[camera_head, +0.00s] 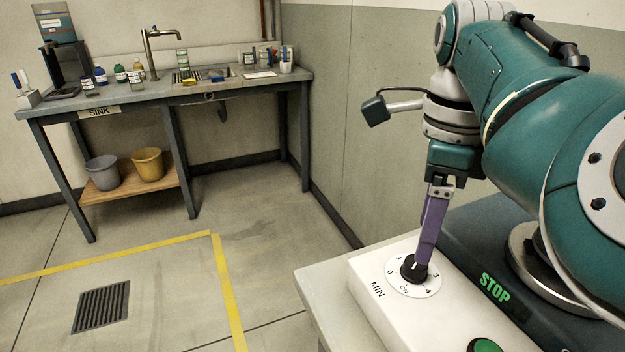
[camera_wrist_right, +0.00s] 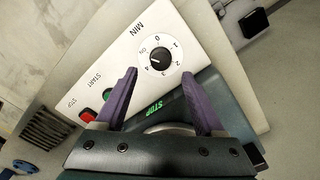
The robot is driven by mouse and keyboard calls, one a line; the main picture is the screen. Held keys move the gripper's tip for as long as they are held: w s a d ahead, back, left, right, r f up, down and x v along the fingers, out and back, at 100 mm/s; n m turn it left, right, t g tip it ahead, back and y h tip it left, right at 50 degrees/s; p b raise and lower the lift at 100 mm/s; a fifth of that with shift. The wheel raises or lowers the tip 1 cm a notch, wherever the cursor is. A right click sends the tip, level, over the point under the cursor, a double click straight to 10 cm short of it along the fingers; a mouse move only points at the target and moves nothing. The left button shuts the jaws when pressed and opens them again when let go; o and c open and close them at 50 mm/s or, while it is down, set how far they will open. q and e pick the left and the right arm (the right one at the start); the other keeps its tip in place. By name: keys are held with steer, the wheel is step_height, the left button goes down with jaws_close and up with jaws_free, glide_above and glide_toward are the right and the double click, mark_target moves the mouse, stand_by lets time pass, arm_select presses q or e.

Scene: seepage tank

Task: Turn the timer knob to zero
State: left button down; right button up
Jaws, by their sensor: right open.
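The timer knob (camera_head: 413,269) is a round black knob on a white dial marked with numbers from 0 to 4 and "ON". It sits on top of a white control box (camera_head: 365,293) labelled "MIN". In the wrist view the knob (camera_wrist_right: 160,60) lies just beyond and between the purple fingertips, with a pale pointer mark whose exact reading I cannot tell. My right gripper (camera_head: 424,258) points down at the knob in the head view, and one finger hides part of it and the dial's far side. In the wrist view the right gripper (camera_wrist_right: 161,74) is open with nothing between its fingers. My left gripper is out of view.
A green button (camera_head: 484,345) is on the box's near end; the wrist view also shows a red button (camera_wrist_right: 88,115). A dark panel with a green "STOP" label (camera_head: 495,287) adjoins the box. A sink bench (camera_head: 130,109) stands far left, with open floor between.

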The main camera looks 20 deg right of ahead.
mark_target(415, 267)
step_height(415, 267, down, 5)
steer(key=shift+f+b, duration=0.15)
steer(key=shift+b, duration=0.25)
jaws_close()
stand_by(0.4)
